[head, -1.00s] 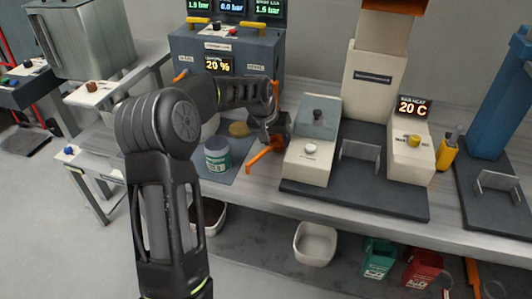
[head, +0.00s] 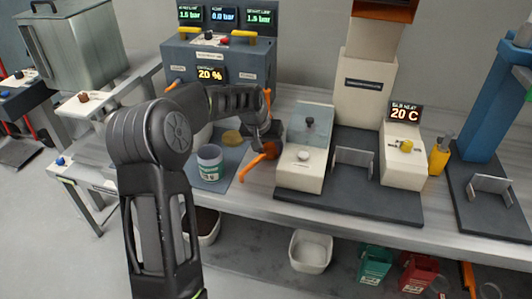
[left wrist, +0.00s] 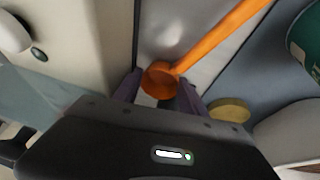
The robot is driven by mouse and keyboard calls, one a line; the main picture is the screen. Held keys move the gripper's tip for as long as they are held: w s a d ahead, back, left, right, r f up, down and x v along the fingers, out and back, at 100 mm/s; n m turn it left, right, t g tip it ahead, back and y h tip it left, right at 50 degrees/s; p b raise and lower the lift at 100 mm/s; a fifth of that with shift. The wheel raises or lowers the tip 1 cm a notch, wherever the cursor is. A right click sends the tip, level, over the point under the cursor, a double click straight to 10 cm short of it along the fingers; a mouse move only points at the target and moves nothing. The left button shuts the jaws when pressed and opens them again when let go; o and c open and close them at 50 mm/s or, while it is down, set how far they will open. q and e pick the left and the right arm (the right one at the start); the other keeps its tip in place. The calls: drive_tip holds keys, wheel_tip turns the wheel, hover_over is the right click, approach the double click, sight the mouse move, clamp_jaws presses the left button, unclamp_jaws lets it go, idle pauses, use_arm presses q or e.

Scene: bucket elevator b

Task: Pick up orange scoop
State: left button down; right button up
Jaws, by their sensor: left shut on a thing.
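The orange scoop (head: 258,159) is at the left side of the cream machine, over the bench in the head view. My left gripper (head: 268,143) is at its end, with the fingers pointing down. In the left wrist view my left gripper (left wrist: 160,92) is shut on the orange scoop (left wrist: 215,43), whose round end sits between the two dark fingers. Its long handle runs to the upper right. I cannot tell whether the scoop still touches the bench. My right gripper is not in view.
The cream machine (head: 300,175) is close on the right. A white bin (head: 311,251) and green and red containers are below the bench.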

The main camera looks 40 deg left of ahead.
use_arm(q)
wheel_tip(320, 180, up, 28)
drive_tip(key=p, duration=0.4)
idle(0.9)
